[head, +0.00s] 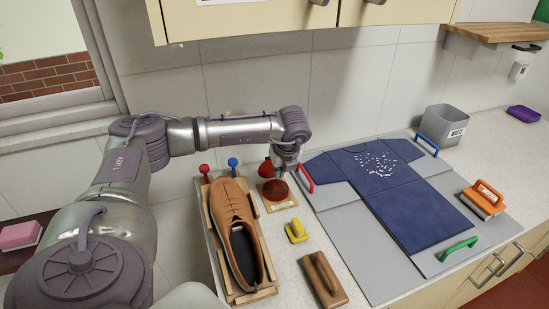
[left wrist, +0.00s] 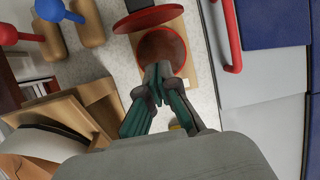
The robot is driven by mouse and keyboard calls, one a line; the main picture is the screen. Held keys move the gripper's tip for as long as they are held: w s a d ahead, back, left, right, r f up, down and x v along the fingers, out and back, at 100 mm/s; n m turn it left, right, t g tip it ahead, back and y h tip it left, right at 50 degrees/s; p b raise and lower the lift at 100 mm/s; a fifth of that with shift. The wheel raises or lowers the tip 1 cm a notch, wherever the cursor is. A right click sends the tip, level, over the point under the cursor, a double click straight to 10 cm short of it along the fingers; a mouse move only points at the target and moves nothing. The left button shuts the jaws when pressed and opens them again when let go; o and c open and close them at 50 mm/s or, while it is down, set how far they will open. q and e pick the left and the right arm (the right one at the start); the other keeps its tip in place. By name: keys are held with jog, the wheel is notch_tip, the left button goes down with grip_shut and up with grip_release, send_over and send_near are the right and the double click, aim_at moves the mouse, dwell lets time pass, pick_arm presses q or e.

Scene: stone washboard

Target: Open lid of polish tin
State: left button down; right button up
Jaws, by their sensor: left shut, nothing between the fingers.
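The polish tin (head: 273,190) is round and dark red and sits on a small wooden base (head: 283,207) beside the shoe. In the left wrist view the tin (left wrist: 161,45) shows a reddish-brown round face. Its red lid (head: 265,168) stands tilted up at the tin's far side; the left wrist view shows the lid (left wrist: 148,18) nearly edge-on. My left gripper (head: 281,173) is shut and empty over the tin. In the left wrist view its fingertips (left wrist: 157,72) overlap the tin's near edge; I cannot tell whether they touch it. My right gripper is out of view.
A brown shoe (head: 228,219) lies in a wooden holder left of the tin. Red and blue knobs (head: 232,162) stand behind it. A yellow-handled brush (head: 297,231) and a wooden brush (head: 323,278) lie in front. A grey board with a red handle (head: 305,178) is close on the right.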

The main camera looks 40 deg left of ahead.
aim_at(272, 168)
pick_arm(q)
jog(key=shift+w+a+r+p, duration=0.1)
jog(key=shift+w+a+p, duration=0.25)
jog(key=shift+a, duration=0.25)
jog(key=shift+w+a+p, duration=0.25)
jog(key=shift+a+p, duration=0.05)
jog(key=shift+a, duration=0.25)
jog(key=shift+w+a, duration=0.35)
jog(key=shift+a, duration=0.35)
jog(key=shift+w+a+g+h, duration=0.35)
jog(key=shift+a+h, duration=0.25)
jog(key=shift+h, duration=0.1)
jog(key=shift+w+a+b, duration=0.15)
jog(key=shift+a+b, duration=0.15)
jog(key=shift+b, duration=0.15)
jog(key=shift+w+a+r, duration=0.1)
jog(key=shift+a+r, duration=0.05)
jog(key=shift+a, duration=0.05)
jog(key=shift+d, duration=0.15)
